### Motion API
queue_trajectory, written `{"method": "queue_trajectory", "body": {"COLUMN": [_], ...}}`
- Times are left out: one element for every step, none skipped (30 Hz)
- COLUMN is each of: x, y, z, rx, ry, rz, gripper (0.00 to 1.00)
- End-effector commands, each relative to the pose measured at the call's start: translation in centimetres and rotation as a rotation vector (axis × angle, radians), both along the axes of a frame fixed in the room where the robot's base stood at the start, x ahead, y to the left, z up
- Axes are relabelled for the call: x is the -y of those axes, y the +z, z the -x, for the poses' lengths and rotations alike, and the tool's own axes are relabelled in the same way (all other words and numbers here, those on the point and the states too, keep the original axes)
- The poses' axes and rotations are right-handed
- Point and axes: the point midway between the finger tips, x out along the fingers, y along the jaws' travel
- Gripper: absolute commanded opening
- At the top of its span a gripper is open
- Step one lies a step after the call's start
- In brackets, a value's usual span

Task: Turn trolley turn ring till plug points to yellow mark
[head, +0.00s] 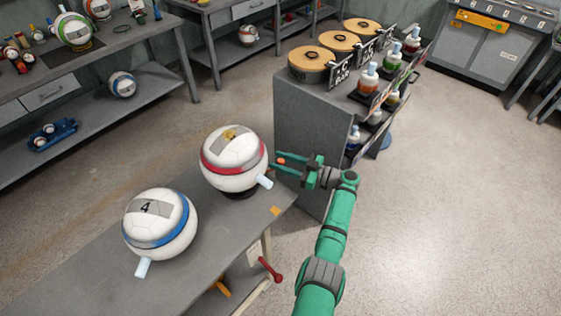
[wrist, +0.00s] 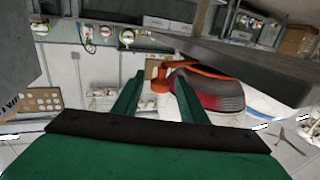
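The trolley top (head: 82,272) holds a white ball with a red band (head: 228,172), seated on a dark ring (head: 240,194). A pale blue plug (head: 265,181) sticks out of that ball toward the lower right. The yellow mark (head: 275,211) is on the trolley top near its right end, a little below the plug. My gripper (head: 274,161) is open, just right of the ball. An orange handle (head: 281,160) shows between its fingers, also in the wrist view (wrist: 160,84). I cannot tell whether the fingers touch it. The ball's far side is hidden.
A second ball with a blue band and a 4 (head: 160,224) stands on the trolley at left, its plug (head: 143,267) pointing down. A grey cabinet (head: 305,131) stands close behind my gripper. A red handle (head: 270,270) juts below the trolley's edge. The floor at right is clear.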

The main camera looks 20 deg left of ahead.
Motion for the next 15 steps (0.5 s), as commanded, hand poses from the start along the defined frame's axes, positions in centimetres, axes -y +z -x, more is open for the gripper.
{"method": "queue_trajectory", "body": {"x": [0.2, 0.4, 0.7, 1.0, 1.4, 1.9, 2.5, 3.0, 3.8, 4.4, 5.0, 5.8, 6.3, 6.9, 7.6], "y": [0.0, 0.0, 0.1, 0.1, 0.1, 0.1, 0.0, 0.0, 0.0, 0.0, 0.1, 0.1, 0.1, 0.1, 0.1], "z": [0.0, 0.0, 0.0, 0.0, -0.1, -0.1, 0.0, 0.0, 0.0, 0.0, 0.0, 0.0, 0.0, 0.0, 0.0], "rx": [0.000, 0.001, 0.001, 0.001, 0.001, 0.001, 0.001, 0.000, 0.000, 0.000, 0.000, 0.000, 0.000, 0.000, 0.000], "ry": [-0.001, -0.001, -0.001, -0.001, -0.002, -0.003, -0.003, -0.003, -0.003, -0.003, -0.003, -0.004, -0.004, -0.003, -0.003], "rz": [0.000, -0.001, -0.001, -0.001, -0.001, -0.001, 0.000, 0.000, 0.000, 0.000, 0.000, -0.001, -0.001, -0.001, 0.000], "gripper": [0.39, 0.39, 0.39, 0.39, 0.39, 0.39, 0.39, 0.39, 0.39, 0.39, 0.39, 0.39, 0.39, 0.39, 0.39]}}
